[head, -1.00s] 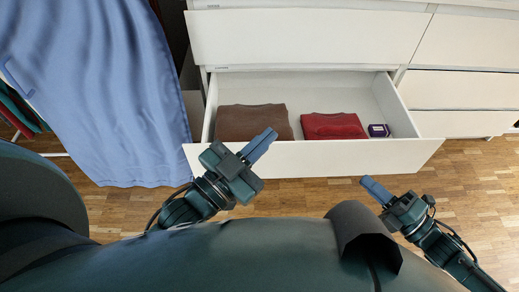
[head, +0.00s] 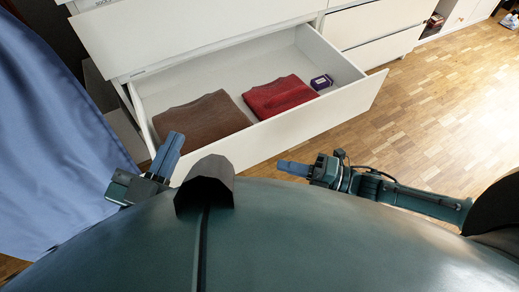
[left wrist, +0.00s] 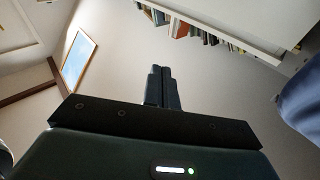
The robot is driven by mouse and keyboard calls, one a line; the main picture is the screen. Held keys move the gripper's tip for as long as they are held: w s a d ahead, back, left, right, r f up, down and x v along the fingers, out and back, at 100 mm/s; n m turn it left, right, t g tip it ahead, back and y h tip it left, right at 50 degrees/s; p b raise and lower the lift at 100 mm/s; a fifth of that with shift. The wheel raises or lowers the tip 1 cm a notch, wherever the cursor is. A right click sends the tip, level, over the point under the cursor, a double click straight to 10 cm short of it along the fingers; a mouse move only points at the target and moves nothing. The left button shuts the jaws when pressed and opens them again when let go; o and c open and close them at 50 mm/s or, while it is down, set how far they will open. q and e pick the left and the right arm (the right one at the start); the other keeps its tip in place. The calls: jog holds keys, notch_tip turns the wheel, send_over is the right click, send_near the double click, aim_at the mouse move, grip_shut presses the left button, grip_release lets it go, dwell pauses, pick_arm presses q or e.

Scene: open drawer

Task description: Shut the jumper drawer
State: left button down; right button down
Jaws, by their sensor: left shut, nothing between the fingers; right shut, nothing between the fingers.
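The jumper drawer (head: 285,135) is a white drawer pulled well out of the white dresser in the head view. A folded brown jumper (head: 200,118) lies in its left part. A folded red jumper (head: 279,96) lies to the right of it, with a small purple box (head: 321,82) beside that. My left gripper (head: 168,155) is shut and empty, close to the front panel's left end; I cannot tell if it touches. My right gripper (head: 293,168) is shut and empty, in front of the drawer and apart from it. The left wrist view shows the left gripper's closed fingers (left wrist: 158,85).
A blue cloth (head: 55,150) hangs at the left, close to my left gripper. The closed drawer above (head: 200,30) and closed drawers to the right (head: 375,35) belong to the dresser. Wooden floor (head: 430,110) is clear on the right.

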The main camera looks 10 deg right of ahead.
jog(key=b, duration=0.2)
send_near(229, 141)
jog(key=s+a, duration=0.2)
jog(key=a, duration=0.2)
jog(key=w, duration=0.1)
jog(key=w+a+b, duration=0.1)
jog(key=w, duration=0.1)
jog(key=shift+w+a, duration=0.1)
jog(key=shift+w, duration=0.05)
jog(key=shift+w+a+b, duration=0.1)
jog(key=shift+w+b, duration=0.2)
jog(key=shift+b, duration=0.05)
pick_arm(q)
jog(key=shift+w+d+r+t+h, duration=0.25)
jog(key=shift+r+t+h, duration=0.15)
jog(key=shift+r+h, duration=0.2)
pick_arm(e)
jog(key=shift+w+r, duration=0.1)
jog(key=shift+w, duration=0.1)
jog(key=shift+w+a, duration=0.1)
jog(key=shift+a, duration=0.05)
